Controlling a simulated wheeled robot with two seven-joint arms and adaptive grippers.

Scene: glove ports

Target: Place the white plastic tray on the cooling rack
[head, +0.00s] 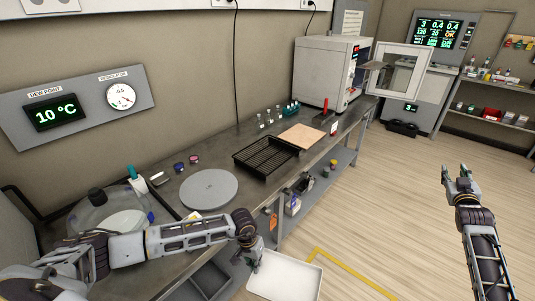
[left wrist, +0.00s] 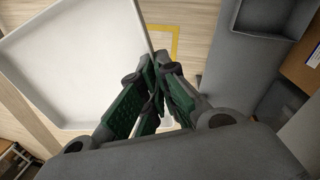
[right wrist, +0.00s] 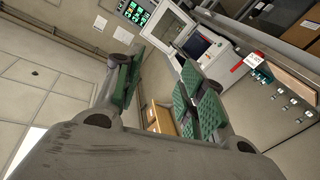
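The white plastic tray (head: 287,277) hangs off the front of the bench, low in the head view, its lower part cut off by the picture's edge. My left gripper (head: 255,264) is shut on the tray's rim. In the left wrist view the green-padded fingers (left wrist: 152,75) meet at the edge of the tray (left wrist: 75,65). The cooling rack (head: 266,156) is a black wire grid on the bench, empty, beyond the tray. My right gripper (head: 458,178) is open and empty over the floor at the right; its fingers (right wrist: 165,75) stand apart in the right wrist view.
A round grey disc (head: 208,189) lies on the bench (head: 232,203) left of the rack. A tan board (head: 302,136) lies just beyond it. A glass desiccator (head: 95,213) stands at the near left. A white oven (head: 328,72) stands at the far end with its door (head: 400,72) open.

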